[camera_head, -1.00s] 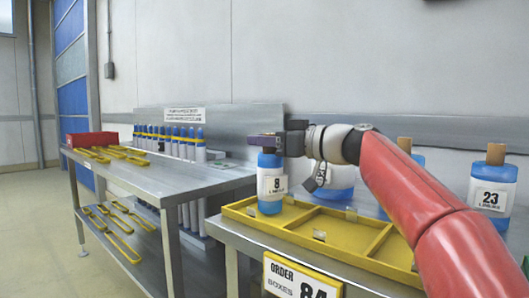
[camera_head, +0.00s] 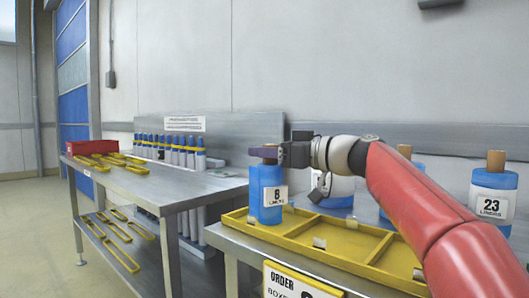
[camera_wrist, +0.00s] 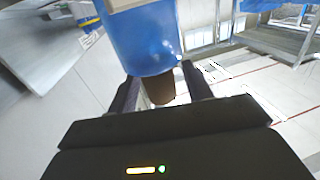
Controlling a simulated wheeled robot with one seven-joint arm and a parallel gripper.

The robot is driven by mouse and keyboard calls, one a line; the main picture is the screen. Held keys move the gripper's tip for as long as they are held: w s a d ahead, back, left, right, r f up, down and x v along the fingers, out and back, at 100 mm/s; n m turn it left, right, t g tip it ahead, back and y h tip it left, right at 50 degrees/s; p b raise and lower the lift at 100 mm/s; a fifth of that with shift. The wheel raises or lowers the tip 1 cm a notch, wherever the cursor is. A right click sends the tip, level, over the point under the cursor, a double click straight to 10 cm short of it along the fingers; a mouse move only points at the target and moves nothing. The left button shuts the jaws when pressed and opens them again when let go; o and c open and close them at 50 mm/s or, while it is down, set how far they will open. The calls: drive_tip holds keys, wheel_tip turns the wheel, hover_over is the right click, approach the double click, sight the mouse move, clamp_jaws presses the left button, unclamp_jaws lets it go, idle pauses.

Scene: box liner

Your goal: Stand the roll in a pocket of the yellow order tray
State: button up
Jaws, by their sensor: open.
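The blue roll (camera_head: 258,190) with a white label reading 8 stands upright at the left end of the yellow order tray (camera_head: 335,258). Its base appears inside the left pocket; I cannot tell whether it touches the pocket floor. My gripper (camera_head: 270,153) is at the top of the roll, around its brown core. In the wrist view, the blue roll (camera_wrist: 145,40) fills the upper middle, and its brown core (camera_wrist: 160,92) shows between the open fingers of my gripper (camera_wrist: 162,86). The other tray pockets that show look empty of rolls.
More blue rolls stand behind the tray, one labelled 23 (camera_head: 492,200) at right. A steel table (camera_head: 165,185) at left holds yellow frames (camera_head: 125,165), a red box (camera_head: 92,143) and a row of blue-topped tubes (camera_head: 175,150). Floor at far left is clear.

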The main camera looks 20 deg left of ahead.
drive_tip(key=s+d+b, duration=0.1)
drive_tip(key=s+d, duration=0.1)
drive_tip(key=d, duration=0.8)
drive_tip(key=shift+d+b, duration=0.35)
drive_tip(key=shift+s, duration=0.1)
